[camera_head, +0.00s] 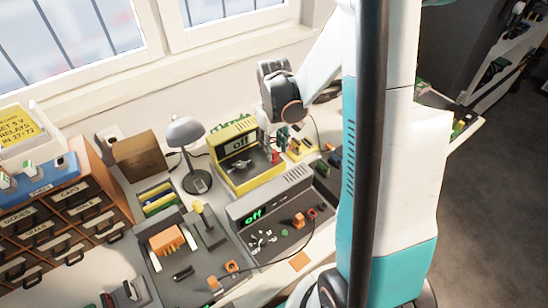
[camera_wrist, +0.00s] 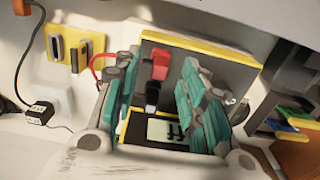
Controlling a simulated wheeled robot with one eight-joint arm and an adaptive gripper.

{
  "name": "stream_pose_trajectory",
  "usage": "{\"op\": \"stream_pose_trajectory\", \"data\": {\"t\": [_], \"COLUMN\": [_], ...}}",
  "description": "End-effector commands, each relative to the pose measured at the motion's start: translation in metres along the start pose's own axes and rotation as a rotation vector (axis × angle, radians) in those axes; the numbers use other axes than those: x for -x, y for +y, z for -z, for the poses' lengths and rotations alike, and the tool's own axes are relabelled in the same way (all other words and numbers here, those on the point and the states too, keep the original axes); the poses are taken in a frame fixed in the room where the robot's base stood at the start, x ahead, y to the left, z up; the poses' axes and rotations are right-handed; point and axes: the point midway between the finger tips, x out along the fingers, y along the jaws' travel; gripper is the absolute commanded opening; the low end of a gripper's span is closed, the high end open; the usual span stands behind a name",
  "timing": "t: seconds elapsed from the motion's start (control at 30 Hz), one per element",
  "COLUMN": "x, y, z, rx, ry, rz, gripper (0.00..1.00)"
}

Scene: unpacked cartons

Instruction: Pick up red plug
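The red plug (camera_wrist: 159,66) shows in the wrist view between my gripper's teal-padded fingers, with a black part below it. A red cable runs off to its left. My gripper (camera_wrist: 160,98) is open, with a visible gap between the fingers. The plug is nearer the left finger in the picture, and I cannot tell whether it touches. A small red piece (camera_head: 276,156) shows there, partly hidden by the fingers.
A yellow-edged device (camera_wrist: 237,56) lies behind the fingers in the wrist view. In the head view a grey "off" unit (camera_head: 240,212) stands in front, a desk lamp (camera_head: 187,131) to the left, and a drawer cabinet (camera_head: 55,225) at far left. The bench is crowded.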

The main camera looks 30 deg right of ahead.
Motion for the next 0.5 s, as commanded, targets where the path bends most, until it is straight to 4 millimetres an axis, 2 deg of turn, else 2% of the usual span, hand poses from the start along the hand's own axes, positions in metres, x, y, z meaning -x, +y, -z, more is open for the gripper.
{"op": "stream_pose_trajectory", "data": {"t": [0.03,0.13,0.37,0.5], "x": [-0.012,-0.022,-0.024,-0.023], "y": [0.000,0.000,0.000,0.000], "z": [0.001,0.000,0.000,0.000], "rx": [0.000,0.000,0.000,0.000], "ry": [0.000,0.000,0.000,0.000], "rz": [0.000,0.000,0.000,0.000], "gripper": [0.38,0.38,0.38,0.12]}}
